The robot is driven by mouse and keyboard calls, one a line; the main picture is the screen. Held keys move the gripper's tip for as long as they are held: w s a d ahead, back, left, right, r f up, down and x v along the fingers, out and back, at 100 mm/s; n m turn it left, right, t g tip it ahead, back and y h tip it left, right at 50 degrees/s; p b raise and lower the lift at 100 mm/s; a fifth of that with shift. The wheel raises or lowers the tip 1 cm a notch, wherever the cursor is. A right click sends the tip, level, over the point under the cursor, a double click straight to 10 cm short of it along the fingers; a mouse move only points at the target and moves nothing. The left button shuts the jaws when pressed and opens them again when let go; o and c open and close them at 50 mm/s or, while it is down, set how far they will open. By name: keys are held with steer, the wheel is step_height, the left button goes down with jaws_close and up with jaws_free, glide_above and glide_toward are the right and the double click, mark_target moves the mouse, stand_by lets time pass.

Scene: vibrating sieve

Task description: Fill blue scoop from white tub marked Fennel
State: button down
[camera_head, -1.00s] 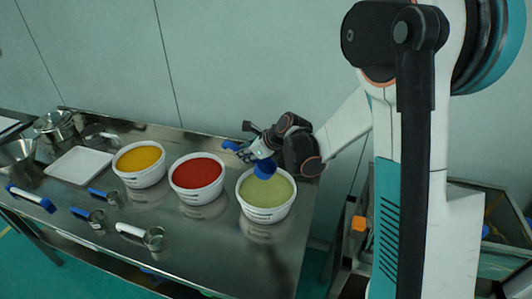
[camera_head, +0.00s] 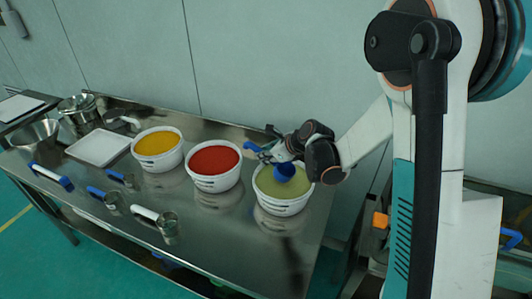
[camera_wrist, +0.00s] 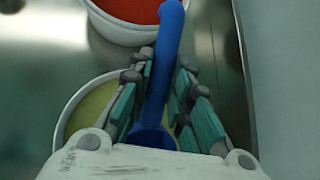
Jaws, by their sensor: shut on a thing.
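The blue scoop (camera_head: 285,172) is in my gripper (camera_head: 268,150), its round bowl low over the pale green powder in the right-hand white tub (camera_head: 284,207). I cannot tell whether the bowl touches the powder. In the wrist view my gripper (camera_wrist: 163,95) is shut on the handle of the blue scoop (camera_wrist: 168,50), which runs up between the fingers. The bowl is mostly hidden by my wrist. The white tub's rim (camera_wrist: 62,125) and green powder show at left below. The tub's label is too small to read.
A tub of red powder (camera_head: 214,187) and a tub of yellow powder (camera_head: 157,160) stand to the left. A white tray (camera_head: 99,148), metal bowls and several metal scoops lie further left on the steel table (camera_head: 215,255). The table's front middle is clear.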

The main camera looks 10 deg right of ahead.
steer(key=shift+s+d+f+b, duration=0.45)
steer(key=shift+f+b, duration=0.3)
steer(key=shift+f, duration=0.5)
steer(key=shift+s+d+f+b, duration=0.4)
steer(key=shift+f+b, duration=0.35)
steer(key=shift+f, duration=0.45)
steer(key=shift+s+d+f+b, duration=0.3)
steer(key=shift+d+f+b, duration=0.35)
steer(key=shift+f, duration=0.6)
